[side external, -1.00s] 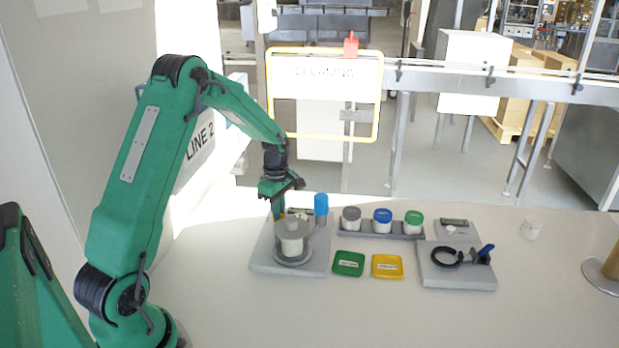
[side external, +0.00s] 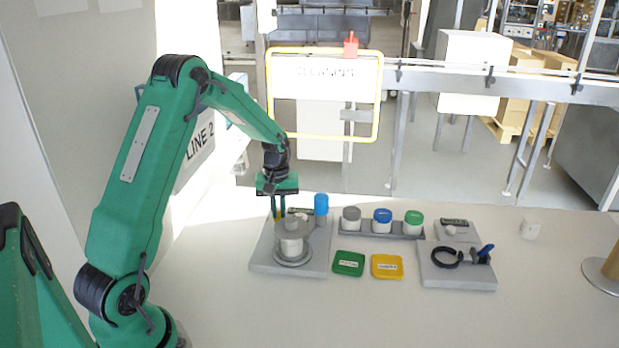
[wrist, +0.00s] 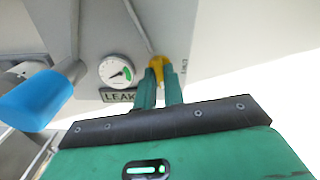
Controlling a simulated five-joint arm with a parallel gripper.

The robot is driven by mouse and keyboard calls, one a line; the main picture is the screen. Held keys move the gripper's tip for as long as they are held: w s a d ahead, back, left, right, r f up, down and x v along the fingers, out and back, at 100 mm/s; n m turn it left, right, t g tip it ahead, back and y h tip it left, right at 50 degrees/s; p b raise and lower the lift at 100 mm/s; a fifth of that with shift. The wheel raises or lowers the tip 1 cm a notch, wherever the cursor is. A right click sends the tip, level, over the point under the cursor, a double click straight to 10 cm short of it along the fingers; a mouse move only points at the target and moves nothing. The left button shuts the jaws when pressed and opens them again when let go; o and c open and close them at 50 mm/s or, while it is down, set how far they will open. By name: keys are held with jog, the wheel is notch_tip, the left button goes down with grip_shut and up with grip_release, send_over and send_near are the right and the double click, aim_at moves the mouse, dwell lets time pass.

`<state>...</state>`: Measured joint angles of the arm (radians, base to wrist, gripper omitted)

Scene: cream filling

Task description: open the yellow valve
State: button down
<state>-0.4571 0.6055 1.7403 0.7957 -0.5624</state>
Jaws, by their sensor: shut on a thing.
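The yellow valve (wrist: 160,67) shows in the wrist view, at the end of a thin pipe on a grey plate. My gripper (wrist: 160,78) is shut on the valve's yellow handle, with a green finger on either side of it. In the side external view my gripper (side external: 276,214) points down at the back left of the grey station (side external: 262,262). The valve is mostly hidden there behind the fingers and the white jar. The exact angle of the handle is hard to tell.
A blue-capped post (wrist: 45,97) stands close beside my gripper, with a round gauge (wrist: 117,72) and a LEAK label near it. Green (side external: 348,263) and yellow (side external: 387,266) trays lie to the right.

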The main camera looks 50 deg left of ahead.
aim_at(279, 213)
jog(key=shift+m, duration=1.3)
jog(key=c, duration=1.5)
grip_release()
jog(key=shift+r, duration=0.1)
jog(key=shift+r, duration=3.85)
